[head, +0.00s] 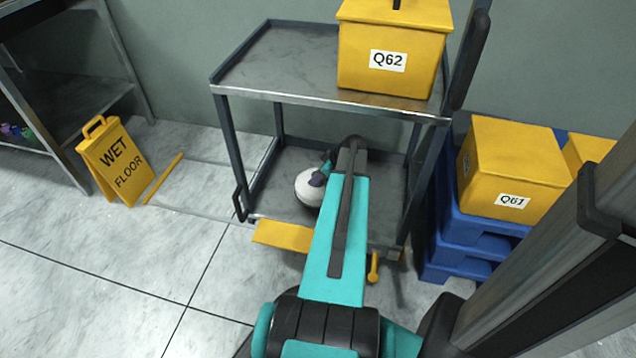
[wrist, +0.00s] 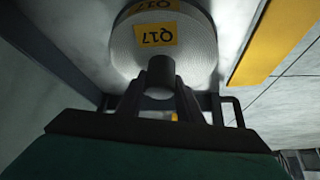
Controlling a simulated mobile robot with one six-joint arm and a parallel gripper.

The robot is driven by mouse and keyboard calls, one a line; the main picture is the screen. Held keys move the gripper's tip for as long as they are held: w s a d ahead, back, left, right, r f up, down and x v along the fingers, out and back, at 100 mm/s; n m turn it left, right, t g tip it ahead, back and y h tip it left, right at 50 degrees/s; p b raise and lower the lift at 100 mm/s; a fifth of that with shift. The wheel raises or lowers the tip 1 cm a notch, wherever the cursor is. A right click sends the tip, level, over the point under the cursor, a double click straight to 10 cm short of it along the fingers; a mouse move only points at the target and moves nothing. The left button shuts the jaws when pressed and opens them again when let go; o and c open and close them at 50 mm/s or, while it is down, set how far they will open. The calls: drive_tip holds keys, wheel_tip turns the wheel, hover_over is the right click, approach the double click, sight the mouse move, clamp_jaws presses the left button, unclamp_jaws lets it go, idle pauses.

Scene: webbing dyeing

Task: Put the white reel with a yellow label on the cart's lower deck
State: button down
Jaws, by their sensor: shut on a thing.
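The white reel (head: 309,188) is inside the cart, over the lower deck (head: 272,190). In the wrist view the reel (wrist: 190,50) fills the top middle and shows a yellow label (wrist: 156,34) reading Q17. My gripper (wrist: 160,84) is shut on the dark hub at the middle of the reel. In the head view my arm reaches in under the cart's upper deck and partly hides the reel and the deck. I cannot tell whether the reel touches the deck.
A yellow box Q62 (head: 393,82) stands on the cart's upper deck (head: 275,60). Cart posts frame the opening. A yellow box Q61 (head: 510,175) sits on blue crates (head: 475,232) at the right. A wet floor sign (head: 112,160) stands at the left, with open floor before it.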

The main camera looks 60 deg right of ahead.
drive_tip(key=shift+f+b, duration=0.8)
drive_tip(key=shift+f, duration=0.9)
drive_tip(key=shift+f, duration=0.15)
drive_tip(key=c, duration=1.2)
unclamp_jaws()
drive_tip(key=p+v, duration=0.4)
drive_tip(key=v, duration=0.8)
drive_tip(key=shift+a, duration=0.1)
